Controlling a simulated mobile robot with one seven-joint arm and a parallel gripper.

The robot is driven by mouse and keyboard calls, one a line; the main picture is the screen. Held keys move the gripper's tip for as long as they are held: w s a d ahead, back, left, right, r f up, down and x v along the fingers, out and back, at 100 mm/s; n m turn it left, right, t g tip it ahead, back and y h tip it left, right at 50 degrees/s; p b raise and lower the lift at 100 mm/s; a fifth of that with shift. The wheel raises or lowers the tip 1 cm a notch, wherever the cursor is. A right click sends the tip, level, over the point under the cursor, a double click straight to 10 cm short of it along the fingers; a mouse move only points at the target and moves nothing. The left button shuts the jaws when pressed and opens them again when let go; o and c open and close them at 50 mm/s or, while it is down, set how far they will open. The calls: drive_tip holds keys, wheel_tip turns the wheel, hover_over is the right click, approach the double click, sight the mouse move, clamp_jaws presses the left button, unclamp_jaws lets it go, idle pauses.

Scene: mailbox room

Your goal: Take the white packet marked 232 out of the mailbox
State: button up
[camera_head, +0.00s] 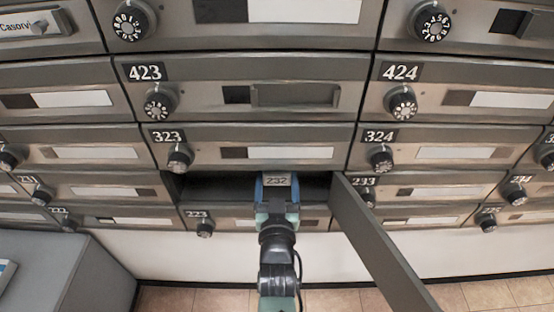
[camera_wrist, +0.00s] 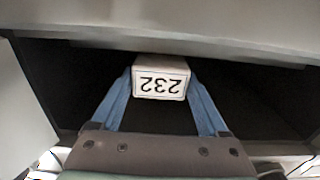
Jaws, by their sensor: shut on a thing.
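The white packet marked 232 (camera_head: 277,181) is at the mouth of the open mailbox (camera_head: 225,188), in the row under box 323. In the wrist view the packet (camera_wrist: 160,80) shows its number upside down, with the dark inside of the mailbox (camera_wrist: 70,85) around it. My gripper (camera_head: 277,190) reaches into the opening. Its blue fingers (camera_wrist: 160,85) are shut on the packet, one on each side. The packet's far end is hidden.
The mailbox door (camera_head: 380,240) stands open, swung out to the right of my arm. Closed mailboxes with dials surround the opening. A grey cabinet (camera_head: 85,265) stands at lower left. Tiled floor (camera_head: 185,300) shows below.

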drive_tip(key=shift+c, duration=1.1)
drive_tip(key=shift+r, duration=0.1)
drive_tip(key=shift+r+p, duration=0.3)
drive_tip(key=shift+p, duration=0.05)
drive_tip(key=s+p, duration=0.6)
drive_tip(key=s, duration=0.9)
